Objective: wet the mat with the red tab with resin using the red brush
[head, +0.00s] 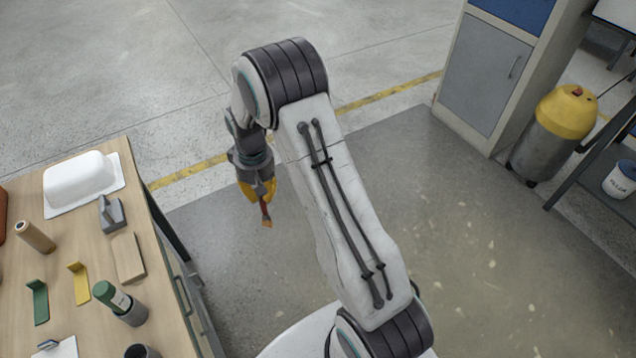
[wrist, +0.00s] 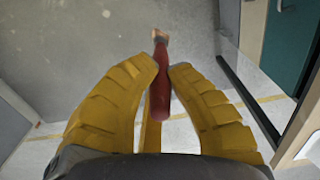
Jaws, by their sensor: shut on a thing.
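My gripper (head: 258,190) is shut on the red brush (head: 264,208) and holds it over the floor, to the right of the workbench. In the wrist view the brush's red handle (wrist: 160,82) sits between the yellow fingers of my gripper (wrist: 163,75), with the pale bristles pointing away. The mat with the red tab is not visible in either view. No open resin container can be made out for certain; a dark cup (head: 142,352) stands at the bench's front edge, partly cut off.
A wooden workbench (head: 90,245) at left holds a white tub-shaped mould (head: 80,180), a green-capped bottle (head: 120,302), a yellow bracket (head: 79,283), a green bracket (head: 38,302) and a wooden block (head: 128,257). A grey cabinet (head: 487,75) and a yellow-topped vacuum (head: 548,130) stand at right. The floor between is clear.

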